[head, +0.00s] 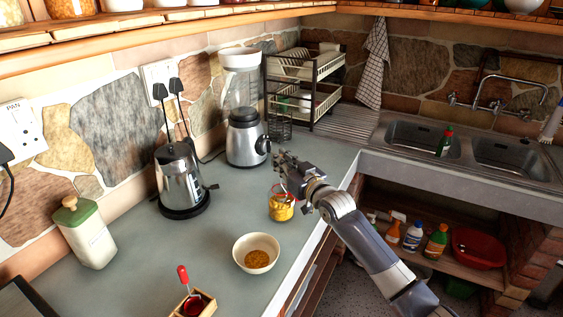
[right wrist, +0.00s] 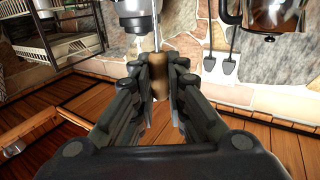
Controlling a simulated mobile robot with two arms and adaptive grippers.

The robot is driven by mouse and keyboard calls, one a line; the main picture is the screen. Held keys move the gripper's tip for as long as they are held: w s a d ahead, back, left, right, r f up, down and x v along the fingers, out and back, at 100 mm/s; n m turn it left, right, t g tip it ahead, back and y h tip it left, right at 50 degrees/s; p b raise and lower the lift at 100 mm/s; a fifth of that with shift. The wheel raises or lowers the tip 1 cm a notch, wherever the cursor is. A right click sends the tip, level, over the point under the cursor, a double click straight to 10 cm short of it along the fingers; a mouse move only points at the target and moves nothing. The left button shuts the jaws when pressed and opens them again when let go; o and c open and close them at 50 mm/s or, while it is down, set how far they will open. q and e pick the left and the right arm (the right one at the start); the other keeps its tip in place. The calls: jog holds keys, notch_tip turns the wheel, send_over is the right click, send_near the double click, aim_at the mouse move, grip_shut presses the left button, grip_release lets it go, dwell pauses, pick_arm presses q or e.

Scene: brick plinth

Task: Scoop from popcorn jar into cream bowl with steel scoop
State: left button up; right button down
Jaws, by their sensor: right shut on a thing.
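The popcorn jar (head: 281,210) is a small glass jar of yellow kernels with a red rim, standing on the counter. The cream bowl (head: 240,262) sits in front of it and holds a patch of golden kernels (head: 257,259). My right gripper (head: 283,167) is above the jar. In the right wrist view, the gripper (right wrist: 158,92) is shut on the wooden handle of the steel scoop (right wrist: 158,65), whose thin metal shaft runs up out of view. The scoop's head cannot be made out in the head view. My left gripper is not in view.
A steel kettle (head: 180,180), a blender (head: 246,135) and a dish rack (head: 304,85) stand behind the jar. A small wooden box with a red-handled item (head: 184,277) lies at the front left. A green-lidded canister (head: 88,236) is at far left. The sink (head: 424,140) is at right.

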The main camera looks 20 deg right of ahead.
jog(key=shift+r+p, duration=3.75)
jog(key=shift+r, duration=0.85)
jog(key=shift+f, duration=0.1)
